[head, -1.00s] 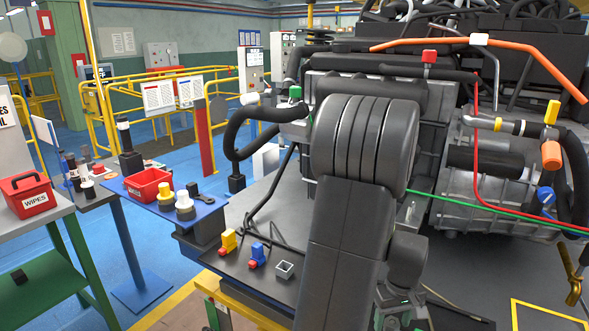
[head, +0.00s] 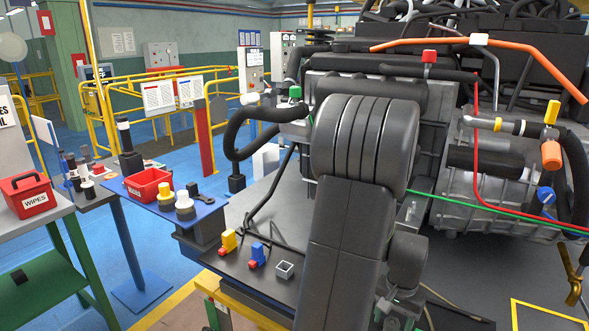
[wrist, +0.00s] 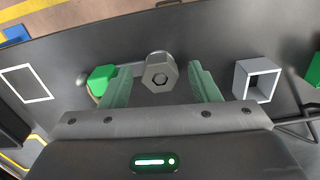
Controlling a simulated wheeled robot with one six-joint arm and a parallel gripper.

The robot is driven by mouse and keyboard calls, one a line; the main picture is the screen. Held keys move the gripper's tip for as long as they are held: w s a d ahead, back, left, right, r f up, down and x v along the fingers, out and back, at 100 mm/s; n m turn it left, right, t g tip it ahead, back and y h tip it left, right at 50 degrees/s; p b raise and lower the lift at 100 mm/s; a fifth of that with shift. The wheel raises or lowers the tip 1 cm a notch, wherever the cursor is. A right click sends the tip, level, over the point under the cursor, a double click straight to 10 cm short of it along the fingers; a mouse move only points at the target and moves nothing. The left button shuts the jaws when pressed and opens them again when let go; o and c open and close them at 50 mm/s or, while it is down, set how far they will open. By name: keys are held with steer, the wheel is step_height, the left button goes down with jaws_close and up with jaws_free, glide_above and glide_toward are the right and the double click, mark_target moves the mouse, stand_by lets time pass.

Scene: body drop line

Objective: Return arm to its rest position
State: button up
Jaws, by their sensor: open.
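My gripper (wrist: 160,88) shows in the wrist view with its two green fingers spread apart and nothing held between them. Beyond and between the fingertips is a grey hex-headed part (wrist: 160,71) on the dark surface. A green piece (wrist: 102,79) lies just left of the left finger, partly behind it. In the head view my own dark arm fills the middle and hides the gripper.
A square grey holder (wrist: 257,79) stands right of the fingers. In the head view, yellow and blue connectors (head: 258,253) sit on the dark tray. A red bin (head: 148,184) stands on the blue side shelf. A red wipes box (head: 28,196) is at left. Hoses and cables crowd the right.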

steer(key=m, duration=0.5)
steer(key=shift+m, duration=0.3)
stand_by(0.4)
